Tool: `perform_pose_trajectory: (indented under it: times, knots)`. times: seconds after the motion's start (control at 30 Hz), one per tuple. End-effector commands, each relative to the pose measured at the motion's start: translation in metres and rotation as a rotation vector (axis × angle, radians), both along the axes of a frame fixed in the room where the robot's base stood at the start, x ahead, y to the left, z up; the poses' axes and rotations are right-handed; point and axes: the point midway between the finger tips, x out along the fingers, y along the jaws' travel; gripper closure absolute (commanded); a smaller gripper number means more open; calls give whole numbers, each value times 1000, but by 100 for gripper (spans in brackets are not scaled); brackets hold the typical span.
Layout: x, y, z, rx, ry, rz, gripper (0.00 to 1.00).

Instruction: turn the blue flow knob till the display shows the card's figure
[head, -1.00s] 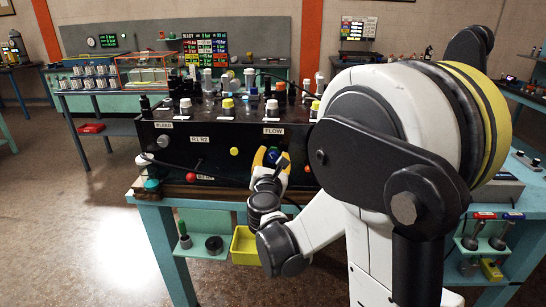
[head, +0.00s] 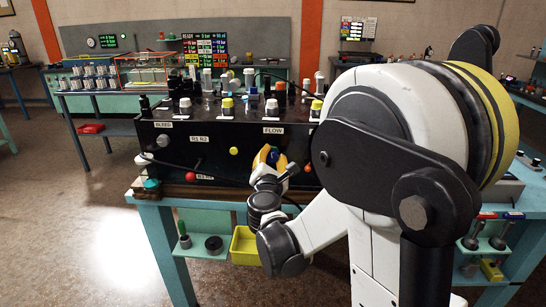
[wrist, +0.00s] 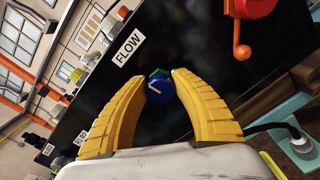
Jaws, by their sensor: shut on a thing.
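The blue flow knob (wrist: 159,91) sits on the black front panel by the FLOW label (wrist: 127,48), with a white pointer mark on its face and a bit of green at its edge. My gripper (wrist: 158,84) has its two yellow fingers closed around the knob, one on each side. In the head view my gripper (head: 268,158) is at the panel below the FLOW label, and the knob (head: 281,160) shows only in part behind the fingers. I cannot tell which card is meant.
The black hose panel (head: 215,158) carries several fittings on top, a BLEED knob (head: 163,141), a yellow button (head: 234,151) and a red-ended lever (head: 191,176). In the wrist view an orange lever (wrist: 240,45) is right of my fingers.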

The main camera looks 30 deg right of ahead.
Motion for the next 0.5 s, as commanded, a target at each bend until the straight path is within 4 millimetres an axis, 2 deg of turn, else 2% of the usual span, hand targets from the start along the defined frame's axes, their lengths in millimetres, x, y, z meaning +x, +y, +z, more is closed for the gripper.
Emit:
perform_pose_trajectory:
  times: [0.5]
  knots:
    - [0, -1, -1, 287, -194, 0, 99]
